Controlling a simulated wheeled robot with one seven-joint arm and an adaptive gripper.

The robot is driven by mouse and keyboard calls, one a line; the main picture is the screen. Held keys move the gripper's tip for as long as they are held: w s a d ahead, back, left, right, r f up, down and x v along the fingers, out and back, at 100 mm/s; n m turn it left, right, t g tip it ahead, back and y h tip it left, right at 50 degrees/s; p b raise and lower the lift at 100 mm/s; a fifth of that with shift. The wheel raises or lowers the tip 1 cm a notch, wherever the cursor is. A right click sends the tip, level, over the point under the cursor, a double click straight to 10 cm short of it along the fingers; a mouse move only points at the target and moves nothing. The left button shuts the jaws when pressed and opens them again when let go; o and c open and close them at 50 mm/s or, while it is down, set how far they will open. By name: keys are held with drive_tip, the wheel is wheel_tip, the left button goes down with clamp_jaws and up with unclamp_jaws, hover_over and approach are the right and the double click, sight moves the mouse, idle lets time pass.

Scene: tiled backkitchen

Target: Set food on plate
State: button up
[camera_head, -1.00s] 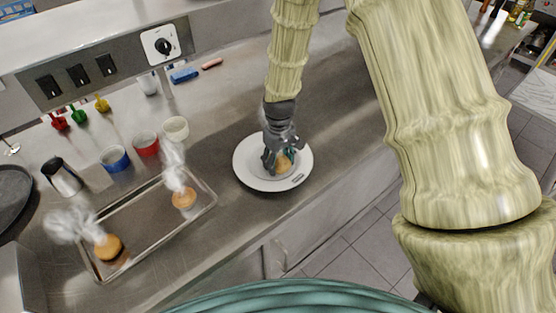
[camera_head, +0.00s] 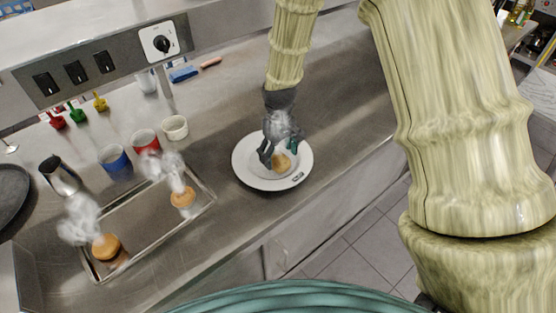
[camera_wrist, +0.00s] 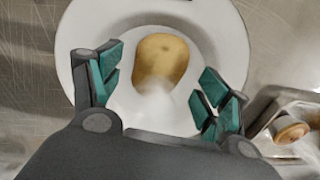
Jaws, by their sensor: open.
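A white plate (camera_head: 246,172) lies on the steel counter, with one round tan food piece (camera_head: 281,162) on it. In the wrist view the food (camera_wrist: 161,60) sits within the plate (camera_wrist: 232,50), with a wisp of steam over it. My gripper (camera_head: 277,158) is just above the plate. In the wrist view its green-padded fingers (camera_wrist: 160,85) are spread apart, with the food between and beyond them and a gap on both sides. Two more steaming food pieces, one (camera_head: 183,197) at the right and one (camera_head: 106,247) at the left, rest on a metal tray (camera_head: 147,250).
A blue cup (camera_head: 115,162), a red cup (camera_head: 146,142) and a white cup (camera_head: 174,128) stand behind the tray. A metal pitcher (camera_head: 59,175) and a dark round pan (camera_head: 10,190) are at the left. Counter right of the plate is clear.

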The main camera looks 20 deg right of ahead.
sight(279, 156)
wheel_tip(279, 156, up, 9)
drive_tip(key=b, duration=0.2)
drive_tip(key=shift+b, duration=0.3)
